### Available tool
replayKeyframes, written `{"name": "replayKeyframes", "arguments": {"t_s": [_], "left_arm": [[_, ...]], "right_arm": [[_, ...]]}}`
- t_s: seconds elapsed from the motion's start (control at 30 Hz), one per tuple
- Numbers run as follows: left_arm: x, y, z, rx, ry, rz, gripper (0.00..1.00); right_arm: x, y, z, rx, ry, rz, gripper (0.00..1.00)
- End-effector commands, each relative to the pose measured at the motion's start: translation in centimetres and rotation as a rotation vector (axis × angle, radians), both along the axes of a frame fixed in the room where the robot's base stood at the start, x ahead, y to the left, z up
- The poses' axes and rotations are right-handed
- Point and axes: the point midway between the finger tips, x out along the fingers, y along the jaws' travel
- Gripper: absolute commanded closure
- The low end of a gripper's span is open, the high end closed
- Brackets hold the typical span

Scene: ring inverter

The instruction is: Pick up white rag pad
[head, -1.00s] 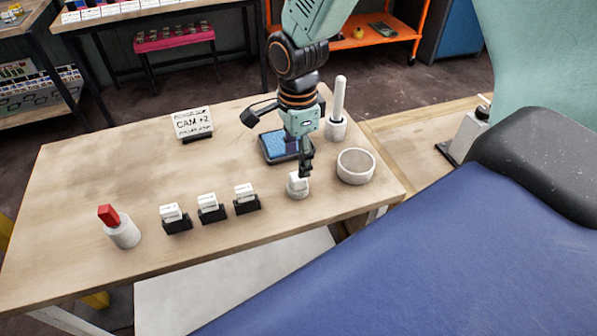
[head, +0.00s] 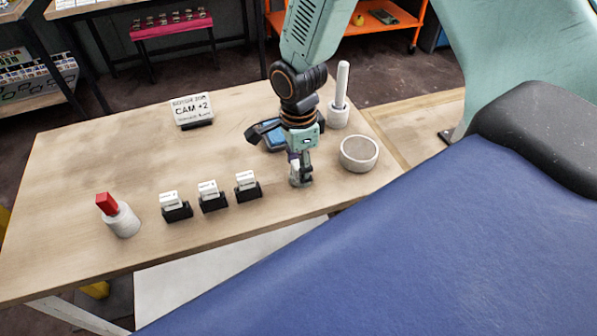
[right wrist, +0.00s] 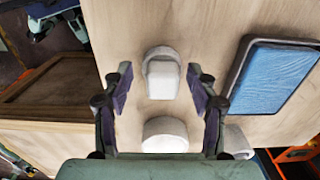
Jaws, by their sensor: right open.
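The white rag pad (right wrist: 164,80) is a small pale block standing on a round white base, seen in the right wrist view between my fingertips. My right gripper (right wrist: 162,88) is open, one finger on each side of the pad with a gap at both sides. In the head view my right gripper (head: 300,174) points down over the pad's spot near the table's front right and hides most of the pad. My left gripper is not in view.
A white bowl (head: 359,154) stands close right of my right gripper. A blue-topped tray (right wrist: 270,78) lies beside it. Three white blocks in black holders, including one (head: 247,184), stand to the left. A red-topped white cylinder (head: 122,222) is farther left.

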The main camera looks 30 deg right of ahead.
Motion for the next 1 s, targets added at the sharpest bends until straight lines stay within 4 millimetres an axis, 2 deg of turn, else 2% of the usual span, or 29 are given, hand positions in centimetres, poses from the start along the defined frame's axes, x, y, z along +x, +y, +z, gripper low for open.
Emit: {"name": "replayKeyframes", "arguments": {"t_s": [0.17, 0.83, 1.0], "left_arm": [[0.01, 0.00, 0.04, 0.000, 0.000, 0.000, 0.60], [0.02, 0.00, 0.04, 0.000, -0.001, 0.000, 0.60], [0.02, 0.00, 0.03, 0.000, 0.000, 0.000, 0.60]], "right_arm": [[0.10, -0.09, 0.02, 0.001, 0.000, -0.001, 0.42], [0.16, -0.09, 0.04, 0.001, 0.000, -0.001, 0.98], [0.15, -0.09, 0.02, 0.001, 0.000, -0.001, 1.00]]}}
